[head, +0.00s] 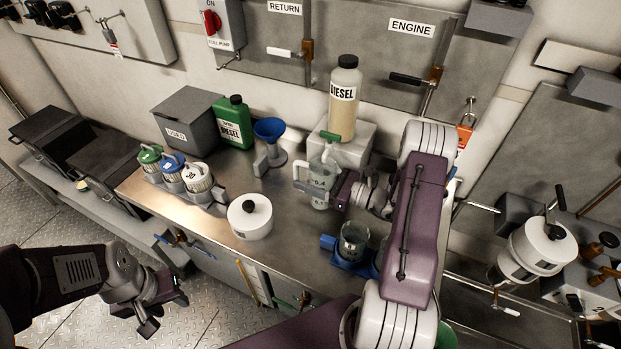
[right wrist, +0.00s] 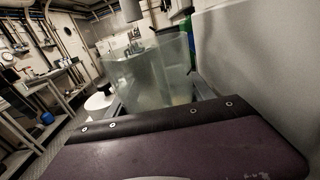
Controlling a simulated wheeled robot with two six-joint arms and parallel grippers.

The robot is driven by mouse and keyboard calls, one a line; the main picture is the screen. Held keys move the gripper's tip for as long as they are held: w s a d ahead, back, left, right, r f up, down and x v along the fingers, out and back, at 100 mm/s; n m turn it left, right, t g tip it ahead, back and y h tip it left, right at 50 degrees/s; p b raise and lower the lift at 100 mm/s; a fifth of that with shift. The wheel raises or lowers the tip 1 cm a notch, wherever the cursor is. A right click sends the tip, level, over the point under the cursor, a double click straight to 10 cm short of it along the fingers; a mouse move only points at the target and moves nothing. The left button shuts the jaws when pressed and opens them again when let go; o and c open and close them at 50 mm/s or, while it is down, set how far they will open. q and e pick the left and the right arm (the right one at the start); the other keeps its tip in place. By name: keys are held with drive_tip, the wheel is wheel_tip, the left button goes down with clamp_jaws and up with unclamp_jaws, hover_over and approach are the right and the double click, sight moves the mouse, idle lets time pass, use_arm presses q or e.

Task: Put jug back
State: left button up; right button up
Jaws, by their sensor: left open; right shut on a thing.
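The clear jug (head: 320,184) with a pale handle on its left is at the middle of the bench, just in front of the grey block under the diesel bottle and near its green tap. My right gripper (head: 338,190) is shut on the jug from the right. In the right wrist view the see-through jug (right wrist: 150,72) stands between the fingers. I cannot tell whether its base touches the bench. My left gripper (head: 160,308) is open and empty, low in front of the bench at the left.
The diesel bottle (head: 344,98) stands on the grey block (head: 352,148). A blue funnel (head: 270,130), green can (head: 234,122) and several lidded filters (head: 172,175) stand to the left. A white lidded pot (head: 250,217) and a glass beaker in a blue holder (head: 348,262) are nearer. Bench between them is clear.

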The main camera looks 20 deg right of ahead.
drive_tip(key=shift+f, duration=0.4)
drive_tip(key=shift+d, duration=0.15)
drive_tip(key=shift+f, duration=0.2)
drive_tip(key=o, duration=1.1)
drive_tip(key=shift+r, duration=0.1)
